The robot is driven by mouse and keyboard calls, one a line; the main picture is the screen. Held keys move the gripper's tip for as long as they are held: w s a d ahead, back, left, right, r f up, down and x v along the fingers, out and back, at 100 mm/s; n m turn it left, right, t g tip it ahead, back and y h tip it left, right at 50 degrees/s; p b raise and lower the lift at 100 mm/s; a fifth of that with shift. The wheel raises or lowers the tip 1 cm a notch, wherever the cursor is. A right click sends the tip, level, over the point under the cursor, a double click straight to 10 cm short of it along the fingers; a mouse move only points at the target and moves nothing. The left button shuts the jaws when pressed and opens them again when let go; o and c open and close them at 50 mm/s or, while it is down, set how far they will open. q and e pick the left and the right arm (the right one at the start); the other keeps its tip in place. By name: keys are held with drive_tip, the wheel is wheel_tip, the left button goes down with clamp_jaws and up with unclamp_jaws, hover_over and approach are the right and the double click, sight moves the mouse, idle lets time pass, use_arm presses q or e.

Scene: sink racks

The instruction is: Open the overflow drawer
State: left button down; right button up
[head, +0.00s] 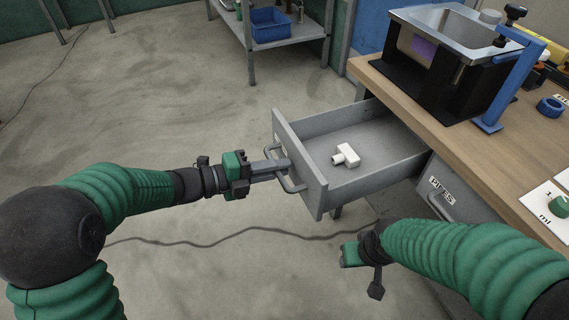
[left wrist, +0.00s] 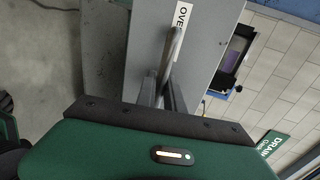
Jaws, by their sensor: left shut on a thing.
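The overflow drawer (head: 375,141) is a grey drawer pulled well out from under the wooden bench in the head view. A small white T-shaped piece (head: 346,156) lies inside it. My left gripper (head: 282,166) is shut on the drawer's bar handle (head: 291,184) at the front panel. In the left wrist view the handle (left wrist: 172,52) passes between the fingers, and a label starting "OVE" (left wrist: 182,18) shows on the grey front. My right gripper (head: 362,250) hangs in front of the bench, apart from the drawer; its fingers are not clear.
The wooden bench (head: 461,142) carries a black stand with a metal sink (head: 455,22), a blue clamp and a blue ring (head: 550,106). A closed drawer labelled "PIPES" (head: 445,192) is beside the open one. The floor at left is mostly clear, with a cable across it.

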use_arm(q)
drive_tip(key=shift+w+a, duration=0.1)
drive_tip(key=c, duration=1.5)
unclamp_jaws()
drive_tip(key=shift+f, duration=0.1)
drive_tip(key=shift+o, duration=0.2)
drive_tip(key=shift+a+r, duration=0.2)
drive_tip(key=shift+a, duration=0.1)
drive_tip(key=p+v, duration=0.5)
drive_tip(key=v, duration=1.1)
drive_tip(key=shift+f+p, duration=0.2)
drive_tip(key=shift+p, duration=0.1)
drive_tip(key=shift+a, duration=0.1)
